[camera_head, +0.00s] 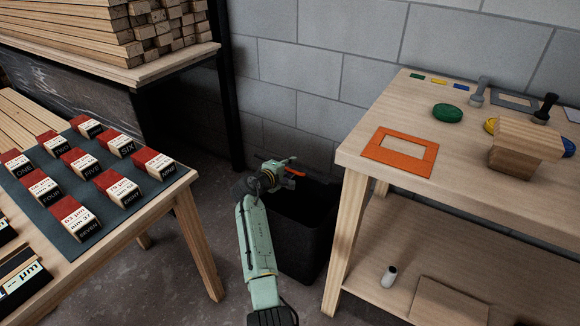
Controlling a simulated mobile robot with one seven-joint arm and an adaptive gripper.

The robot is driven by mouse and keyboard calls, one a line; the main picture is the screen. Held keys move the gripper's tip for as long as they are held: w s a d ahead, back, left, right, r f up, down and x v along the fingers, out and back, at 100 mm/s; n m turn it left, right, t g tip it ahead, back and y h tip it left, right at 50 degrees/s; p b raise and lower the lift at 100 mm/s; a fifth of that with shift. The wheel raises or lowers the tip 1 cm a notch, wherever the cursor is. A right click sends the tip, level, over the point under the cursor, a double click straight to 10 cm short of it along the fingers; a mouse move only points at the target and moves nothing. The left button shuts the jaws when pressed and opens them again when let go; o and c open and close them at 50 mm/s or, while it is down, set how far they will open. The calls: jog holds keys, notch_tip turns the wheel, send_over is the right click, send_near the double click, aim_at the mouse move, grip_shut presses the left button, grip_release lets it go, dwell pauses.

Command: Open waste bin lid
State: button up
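The black waste bin (312,249) stands on the floor between the two tables, beside the left leg of the right-hand table. Its top is very dark, so I cannot tell the lid from the opening or how far the lid is raised. My green arm reaches up in front of the bin and hides part of its left side. My gripper (292,169), with a red-orange part showing, is over the bin's far left part in the picture. I cannot tell whether it touches the bin, or whether its fingers are open or shut.
The left table (108,255) holds several red-topped labelled blocks on a dark mat. Stacked battens (150,25) lie on a bench behind. The right table (376,107) bears an orange frame (384,157) and a wooden block (526,140). A block wall stands close behind the bin.

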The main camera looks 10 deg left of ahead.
jog(key=s+a+r+p, duration=0.2)
jog(key=s+r+p, duration=0.5)
jog(key=r, duration=0.2)
jog(key=shift+a+r, duration=0.25)
jog(key=shift+r, duration=0.1)
dwell(0.7)
dwell(0.5)
